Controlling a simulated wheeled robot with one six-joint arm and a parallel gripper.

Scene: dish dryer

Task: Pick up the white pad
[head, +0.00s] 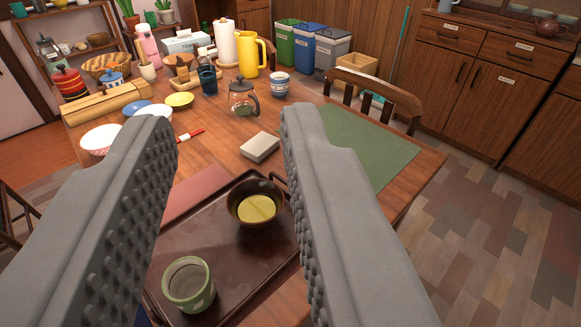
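A small off-white block with grey sides (260,146), the likeliest white pad, lies flat on the wooden table (225,150) near the middle of the view. It sits between the green placemat and the glass pot. My gripper (222,128) is open, with its two ridged grey fingers wide apart and nothing between them. In the picture the block shows between the fingers, close to the right one. It is farther off than the fingers, and nothing touches it.
A dark tray (232,277) in front holds a brown bowl (254,203) and a green cup (189,284). A glass pot (243,98) stands behind the block. A green placemat (375,150) lies right. Bowls, bottles and a yellow jug (247,55) crowd the far side.

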